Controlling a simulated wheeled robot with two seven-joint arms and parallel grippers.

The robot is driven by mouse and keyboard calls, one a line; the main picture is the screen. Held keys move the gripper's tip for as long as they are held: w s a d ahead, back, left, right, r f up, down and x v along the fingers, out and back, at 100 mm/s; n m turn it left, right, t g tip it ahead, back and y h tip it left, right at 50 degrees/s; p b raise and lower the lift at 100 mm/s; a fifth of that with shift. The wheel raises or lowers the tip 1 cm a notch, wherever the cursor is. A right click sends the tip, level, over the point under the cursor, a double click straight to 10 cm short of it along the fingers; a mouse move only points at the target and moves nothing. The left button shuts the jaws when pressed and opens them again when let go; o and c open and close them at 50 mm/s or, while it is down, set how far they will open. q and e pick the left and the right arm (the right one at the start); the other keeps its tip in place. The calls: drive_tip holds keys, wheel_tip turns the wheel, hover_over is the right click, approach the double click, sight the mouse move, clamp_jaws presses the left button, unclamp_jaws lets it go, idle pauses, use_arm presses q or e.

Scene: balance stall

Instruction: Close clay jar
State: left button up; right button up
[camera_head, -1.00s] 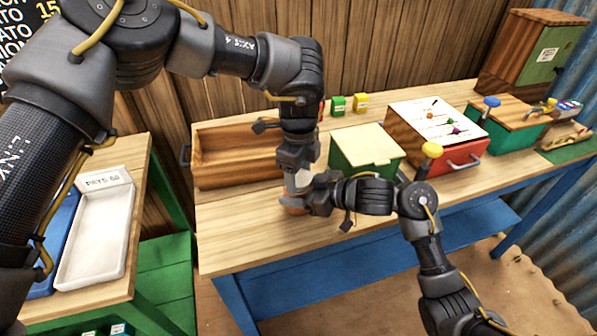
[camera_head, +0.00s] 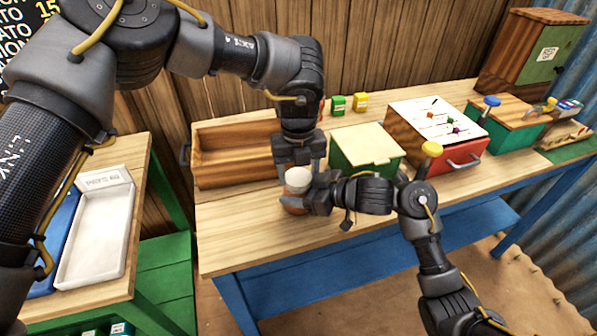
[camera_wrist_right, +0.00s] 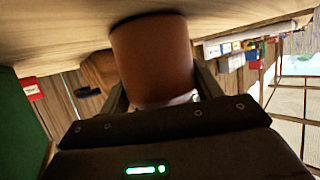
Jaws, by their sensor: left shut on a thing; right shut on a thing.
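The clay jar (camera_head: 294,210) is reddish brown and stands upright near the front of the wooden table. My right gripper (camera_head: 297,199) is shut around its body from the right side. The right wrist view shows the jar (camera_wrist_right: 152,62) upside down in the picture, between the two fingers. A pale cream lid (camera_head: 298,177) is at the top of the jar. My left gripper (camera_head: 299,171) points down and is shut on the lid, one finger on each side. The right gripper hides the join, so I cannot tell how fully the lid is seated.
An open wooden box (camera_head: 235,155) stands behind the jar to the left. A green box with a pale lid (camera_head: 365,148) is close on the right, with a red-fronted box (camera_head: 440,130) beyond it. The front left tabletop (camera_head: 230,235) is clear. A white tray (camera_head: 95,235) is on the side table.

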use_arm(q)
drive_tip(key=o, duration=1.1)
drive_tip(key=shift+r, duration=0.1)
drive_tip(key=shift+d+r, duration=0.1)
drive_tip(key=shift+r, duration=0.1)
wheel_tip(320, 180, up, 4)
drive_tip(key=shift+r, duration=0.1)
drive_tip(key=shift+c, duration=0.5)
